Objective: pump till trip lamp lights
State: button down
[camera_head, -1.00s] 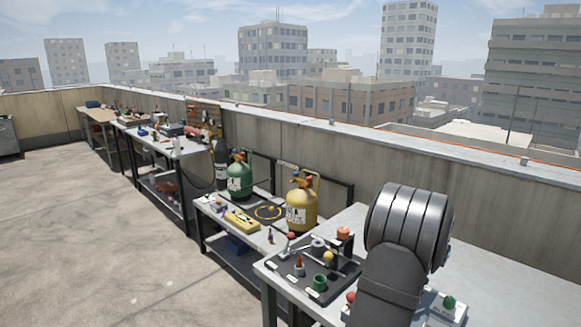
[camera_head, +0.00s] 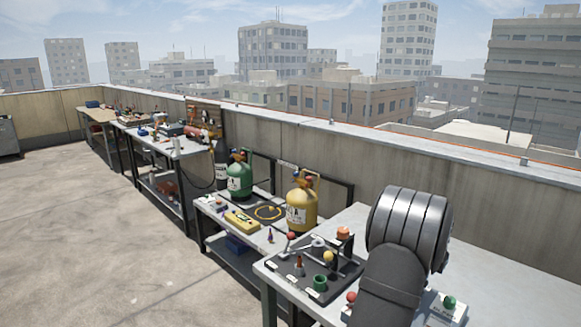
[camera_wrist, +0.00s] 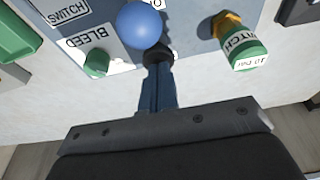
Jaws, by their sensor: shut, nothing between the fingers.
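In the wrist view a blue ball knob (camera_wrist: 140,25) stands over a grey-blue panel (camera_wrist: 186,44). My gripper (camera_wrist: 158,62) is shut and empty, its narrow fingers ending just below the ball; I cannot tell whether they touch it. A green knob (camera_wrist: 96,63) sits on a plate marked BLEED to the left. No lamp is recognisable in the wrist view. My gripper is hidden in the head view.
In the head view a dark tray (camera_head: 318,287) with a green cup (camera_head: 320,283), a yellow ball (camera_head: 328,257) and an orange dome (camera_head: 343,233) lies on the near bench. A yellow cylinder (camera_head: 302,208) and a green cylinder (camera_head: 239,178) stand beyond. The bench's right side (camera_head: 500,290) looks clear.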

jog(key=shift+f, duration=0.7)
jog(key=shift+r, duration=0.2)
jog(key=shift+r, duration=1.6)
jog(key=shift+f, duration=0.3)
jog(key=shift+f, duration=1.5)
jog(key=shift+r, duration=1.8)
